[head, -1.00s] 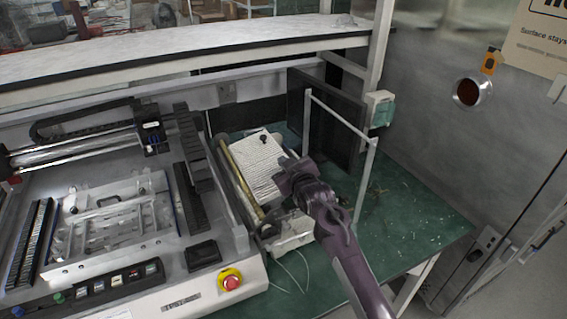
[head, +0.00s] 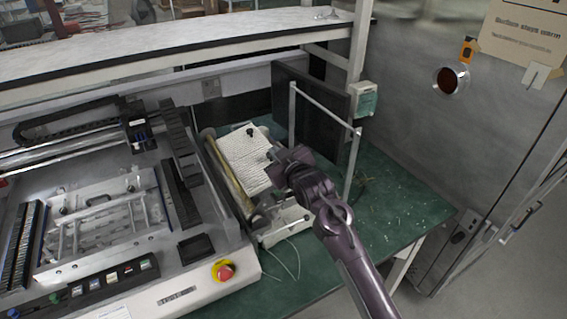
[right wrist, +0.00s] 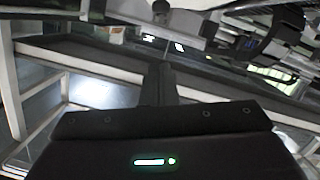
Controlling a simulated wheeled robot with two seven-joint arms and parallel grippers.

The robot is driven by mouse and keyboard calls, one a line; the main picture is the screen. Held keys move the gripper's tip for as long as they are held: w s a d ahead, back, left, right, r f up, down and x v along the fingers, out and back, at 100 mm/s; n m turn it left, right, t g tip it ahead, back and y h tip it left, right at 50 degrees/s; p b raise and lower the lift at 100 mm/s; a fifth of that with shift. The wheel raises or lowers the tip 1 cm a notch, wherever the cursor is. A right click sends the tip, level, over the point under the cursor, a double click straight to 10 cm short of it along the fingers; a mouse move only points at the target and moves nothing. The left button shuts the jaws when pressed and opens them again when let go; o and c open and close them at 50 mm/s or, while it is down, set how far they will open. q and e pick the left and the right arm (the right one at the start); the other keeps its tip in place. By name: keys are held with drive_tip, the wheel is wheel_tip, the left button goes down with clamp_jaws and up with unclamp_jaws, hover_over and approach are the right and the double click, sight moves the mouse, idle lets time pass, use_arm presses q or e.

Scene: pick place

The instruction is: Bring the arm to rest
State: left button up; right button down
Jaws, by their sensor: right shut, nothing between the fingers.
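My right arm comes in from the lower right in the head view. Its gripper (head: 272,172) is in front of the white ribbed pad (head: 243,150) on the small device beside the large machine. It holds nothing. In the right wrist view, the gripper's dark fingers (right wrist: 168,84) show close together above the dark gripper body. Whether the gripper touches the pad cannot be told. My left gripper is not in view.
The large machine (head: 205,272) with a red stop button (head: 223,270) stands at the left. A white frame (head: 321,106) and dark panel (head: 283,95) stand behind the gripper. The green table (head: 395,205) is mostly clear at the right. A long shelf (head: 180,49) runs above.

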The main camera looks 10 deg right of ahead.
drive_tip(key=s+d+f+m+g+h, duration=0.15)
drive_tip(key=s+f+g, duration=0.3)
drive_tip(key=s, duration=0.85)
drive_tip(key=s+d+f+m+g+b, duration=0.15)
drive_tip(key=s+f+g, duration=0.35)
drive_tip(key=s, duration=0.7)
drive_tip(key=s+d+f+m+g+h, duration=0.1)
drive_tip(key=s+d+f+g, duration=0.15)
drive_tip(key=s+f, duration=0.7)
drive_tip(key=s+f+g, duration=0.1)
drive_tip(key=s+f, duration=0.2)
drive_tip(key=f, duration=1.2)
drive_tip(key=s+f+g, duration=0.1)
drive_tip(key=s+f, duration=0.2)
drive_tip(key=f, duration=1.1)
drive_tip(key=s+d+f+b, duration=0.1)
drive_tip(key=s+d+f, duration=0.2)
drive_tip(key=s+f, duration=1.4)
drive_tip(key=shift+s+g+b, duration=0.3)
drive_tip(key=shift+s+g, duration=0.1)
drive_tip(key=shift+s, duration=0.25)
